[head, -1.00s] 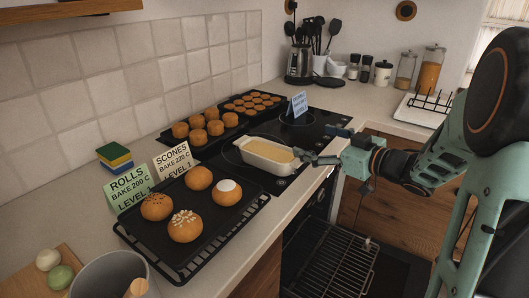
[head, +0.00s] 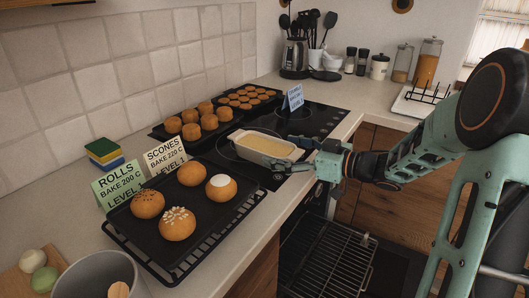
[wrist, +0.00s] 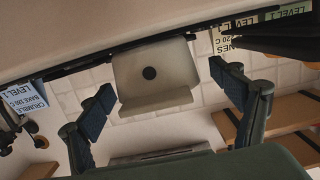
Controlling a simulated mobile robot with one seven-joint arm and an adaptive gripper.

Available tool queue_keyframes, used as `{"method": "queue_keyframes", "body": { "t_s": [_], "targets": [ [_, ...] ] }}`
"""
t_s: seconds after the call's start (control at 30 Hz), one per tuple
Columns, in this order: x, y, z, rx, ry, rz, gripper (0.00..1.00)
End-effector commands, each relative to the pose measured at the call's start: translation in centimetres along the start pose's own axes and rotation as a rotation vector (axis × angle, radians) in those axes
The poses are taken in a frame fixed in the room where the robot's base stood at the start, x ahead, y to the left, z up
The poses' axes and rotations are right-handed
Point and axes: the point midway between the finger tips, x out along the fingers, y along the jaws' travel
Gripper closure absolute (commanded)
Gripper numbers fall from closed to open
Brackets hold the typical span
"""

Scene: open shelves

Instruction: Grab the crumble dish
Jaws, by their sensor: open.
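The crumble dish (head: 240,150) is a pale rectangular baking dish with a yellowish filling, standing on the black hob in the head view. In the wrist view, which is upside down, its pale end wall (wrist: 150,95) with a dark round spot faces me between the fingers. My gripper (head: 294,154) is at the dish's right end, with its fingers pointing at it. In the wrist view my gripper (wrist: 162,78) is open, with a finger on each side of the dish and visible gaps. Contact with the dish does not show.
A black tray of rolls (head: 205,222) lies in front, left of the dish. A scone tray (head: 160,131) and a blue sign (head: 293,97) stand behind it. An open oven rack (head: 325,262) juts out below the counter. Bare hob (head: 325,117) lies beyond the dish.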

Motion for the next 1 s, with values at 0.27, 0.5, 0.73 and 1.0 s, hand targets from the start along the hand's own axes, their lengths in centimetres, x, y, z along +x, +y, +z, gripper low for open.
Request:
{"method": "queue_keyframes", "body": {
  "t_s": [0.27,0.5,0.73,1.0],
  "targets": [
    [3.9,0.1,0.1,0.0,0.0,-0.003,0.15],
    [4.2,0.2,0.0,0.0,0.0,0.0,0.15],
    [4.1,0.2,0.0,0.0,0.0,0.0,0.36],
    [4.1,0.2,0.0,0.0,0.0,0.0,0.65]
  ]
}}
